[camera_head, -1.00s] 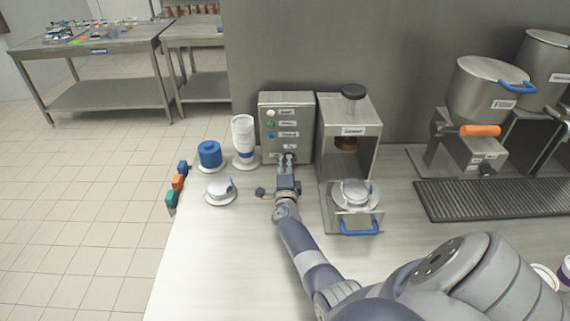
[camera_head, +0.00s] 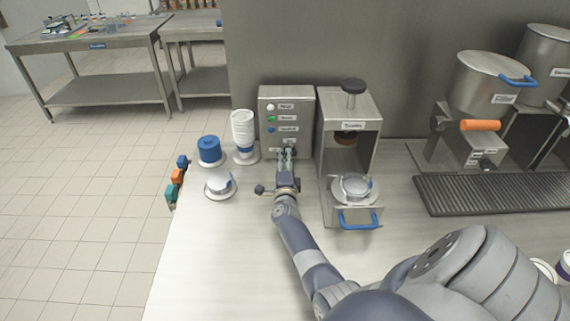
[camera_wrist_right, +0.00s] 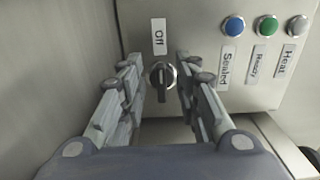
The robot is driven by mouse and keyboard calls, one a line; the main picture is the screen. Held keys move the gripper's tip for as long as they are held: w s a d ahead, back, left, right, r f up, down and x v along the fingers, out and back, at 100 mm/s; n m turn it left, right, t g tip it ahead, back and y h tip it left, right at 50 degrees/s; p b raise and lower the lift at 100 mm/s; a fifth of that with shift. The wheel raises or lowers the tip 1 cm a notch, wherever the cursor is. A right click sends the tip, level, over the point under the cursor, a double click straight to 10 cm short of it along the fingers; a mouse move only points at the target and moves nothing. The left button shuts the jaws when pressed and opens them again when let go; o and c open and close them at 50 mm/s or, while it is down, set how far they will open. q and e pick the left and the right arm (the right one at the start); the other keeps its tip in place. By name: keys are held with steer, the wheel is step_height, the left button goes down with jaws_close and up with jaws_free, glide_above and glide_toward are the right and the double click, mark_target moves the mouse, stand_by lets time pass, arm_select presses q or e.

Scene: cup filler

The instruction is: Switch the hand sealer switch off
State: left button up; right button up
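The hand sealer control box (camera_head: 303,97) stands on the counter by the wall, with white, green and blue lights on its front. My right gripper (camera_head: 287,153) is at the lower front of this box and hides the switch in the head view. In the right wrist view, the dark rotary switch (camera_wrist_right: 162,80) sits between the two open fingertips of my right gripper (camera_wrist_right: 161,68), with small gaps on both sides. Its bar lies along the picture's vertical, and an "Off" label (camera_wrist_right: 158,37) is above it. My left gripper is not in view.
The sealer press (camera_head: 350,110) with a blue-handled tray stands just right of the box. A stack of white cups (camera_head: 243,132), a blue cylinder (camera_head: 209,150) and a round white dish (camera_head: 219,183) stand to the left. The counter's front left is clear.

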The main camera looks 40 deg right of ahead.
steer(key=v, duration=1.1)
steer(key=shift+r, duration=0.1)
